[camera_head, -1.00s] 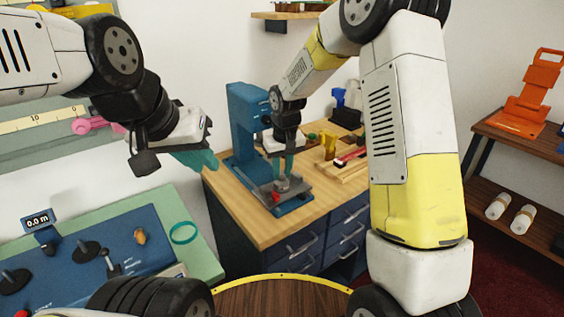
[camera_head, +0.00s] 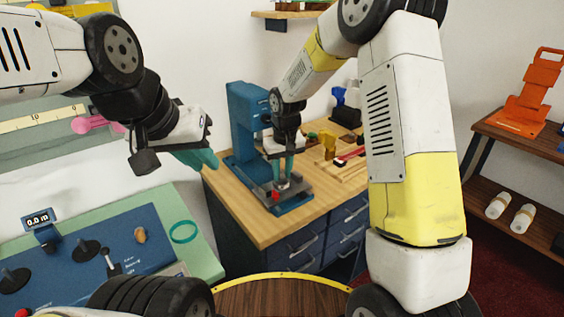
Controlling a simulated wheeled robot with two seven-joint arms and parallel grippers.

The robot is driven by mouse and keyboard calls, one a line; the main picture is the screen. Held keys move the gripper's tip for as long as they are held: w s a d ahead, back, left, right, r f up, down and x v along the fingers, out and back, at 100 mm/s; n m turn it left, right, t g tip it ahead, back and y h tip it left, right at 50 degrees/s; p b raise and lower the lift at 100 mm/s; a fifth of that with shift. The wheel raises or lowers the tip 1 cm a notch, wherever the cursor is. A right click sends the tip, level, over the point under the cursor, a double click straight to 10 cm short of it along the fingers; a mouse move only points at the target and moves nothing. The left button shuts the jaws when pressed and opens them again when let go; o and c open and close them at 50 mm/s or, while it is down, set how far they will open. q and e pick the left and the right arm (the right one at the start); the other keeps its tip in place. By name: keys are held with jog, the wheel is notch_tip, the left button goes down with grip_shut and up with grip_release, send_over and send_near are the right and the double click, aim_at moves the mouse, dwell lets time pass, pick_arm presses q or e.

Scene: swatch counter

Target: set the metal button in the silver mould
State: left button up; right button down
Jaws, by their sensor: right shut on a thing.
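The silver mould (camera_head: 283,185) is a small round grey piece on the metal plate of the blue press (camera_head: 244,120), on the wooden counter. My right gripper (camera_head: 284,178) points straight down with its teal fingertips right over the mould. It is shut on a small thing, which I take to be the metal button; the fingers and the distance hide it. I cannot tell whether it touches the mould. My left gripper (camera_head: 207,160) hangs left of the press, above the gap between counter and green bench, and its finger gap cannot be made out.
A red knob (camera_head: 276,196) sits at the front of the press plate. A wooden tray (camera_head: 345,166) with a red-handled tool and a yellow item (camera_head: 328,144) stand to the right. The counter's front strip (camera_head: 250,225) is clear. A green bench with a blue control panel (camera_head: 120,245) lies at left.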

jog(key=shift+f, duration=0.25)
jog(key=c, duration=1.1)
grip_release()
jog(key=shift+s+d+r, duration=0.1)
jog(key=shift+s+r, duration=0.1)
jog(key=shift+r, duration=1.1)
jog(key=shift+s+d+r, duration=0.1)
jog(key=shift+s+r, duration=0.05)
jog(key=shift+r, duration=1.15)
jog(key=shift+s+r, duration=0.2)
jog(key=shift+r, duration=1.1)
jog(key=s+d+r+m+t, duration=0.1)
jog(key=s+d+r, duration=0.5)
jog(key=r, duration=0.2)
jog(key=s+d+r+m+t, duration=0.1)
jog(key=s+d+r, duration=0.1)
jog(key=s, duration=0.4)
jog(key=s+d+r+m+t+y, duration=0.1)
jog(key=s+d+r, duration=0.1)
jog(key=s, duration=0.4)
jog(key=s+d+r+t, duration=0.1)
jog(key=s+d+r, duration=0.1)
jog(key=s, duration=0.5)
jog(key=shift+s+d+m+t+y, duration=0.1)
jog(key=shift+d+m+t+y, duration=0.25)
jog(key=shift+d, duration=0.45)
